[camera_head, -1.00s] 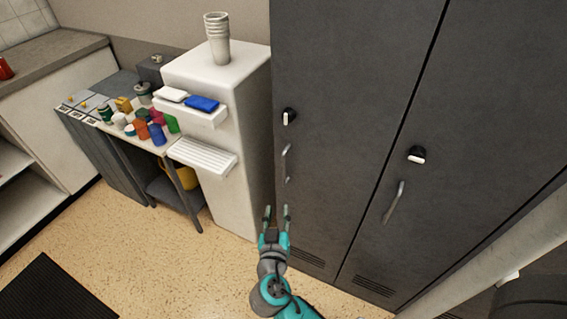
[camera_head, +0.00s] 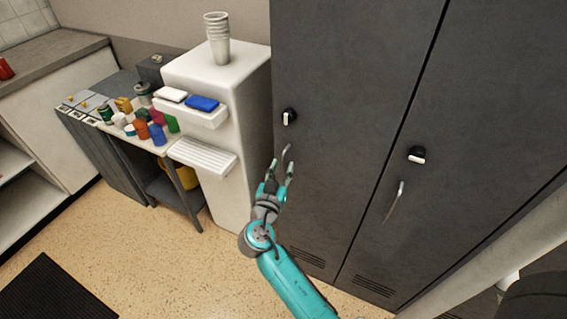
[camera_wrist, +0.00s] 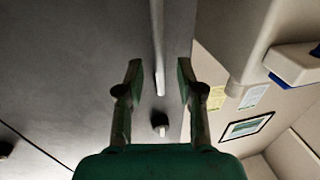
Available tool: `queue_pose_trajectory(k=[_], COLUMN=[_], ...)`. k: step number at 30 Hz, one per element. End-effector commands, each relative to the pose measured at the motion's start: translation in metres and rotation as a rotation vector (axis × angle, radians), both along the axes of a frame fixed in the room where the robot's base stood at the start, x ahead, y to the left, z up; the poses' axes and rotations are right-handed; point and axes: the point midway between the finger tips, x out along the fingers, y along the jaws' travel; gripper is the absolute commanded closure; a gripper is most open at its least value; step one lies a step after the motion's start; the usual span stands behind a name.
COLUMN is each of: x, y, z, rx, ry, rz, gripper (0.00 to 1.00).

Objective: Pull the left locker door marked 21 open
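The dark grey left locker door (camera_head: 345,90) looks closed, level with the right door beside it. A number 21 cannot be read on it. Its slim metal handle (camera_head: 287,153) stands upright below a black knob with a white tab (camera_head: 289,117). My gripper (camera_head: 282,170) is open and empty, at the handle's lower part. In the wrist view, the handle (camera_wrist: 157,45) runs between the two open fingers of my gripper (camera_wrist: 160,78), with gaps on both sides. I cannot tell how deep it sits between them. The knob (camera_wrist: 159,120) shows beyond the handle's end.
The right locker door (camera_head: 455,130) has its own handle (camera_head: 395,202) and knob (camera_head: 416,155). A white dispenser cabinet (camera_head: 222,105) with stacked cups (camera_head: 217,40) stands close left of the locker. A low table with colored containers (camera_head: 157,134) is farther left. Floor (camera_head: 150,265) is clear in front.

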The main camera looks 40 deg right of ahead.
Motion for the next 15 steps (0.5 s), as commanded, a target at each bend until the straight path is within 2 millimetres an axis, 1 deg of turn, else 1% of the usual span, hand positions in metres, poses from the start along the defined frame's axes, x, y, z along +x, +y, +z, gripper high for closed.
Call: queue_pose_trajectory(k=[1,3,6,15], x=[0.004,0.008,0.011,0.013], y=[-0.006,-0.012,-0.018,-0.021], z=[0.0,0.0,0.0,0.0], rx=[0.001,0.001,0.001,0.0], ry=[0.001,0.001,0.001,0.001], rz=[-0.003,-0.002,-0.001,0.001], gripper=[0.63,0.63,0.63,0.63])
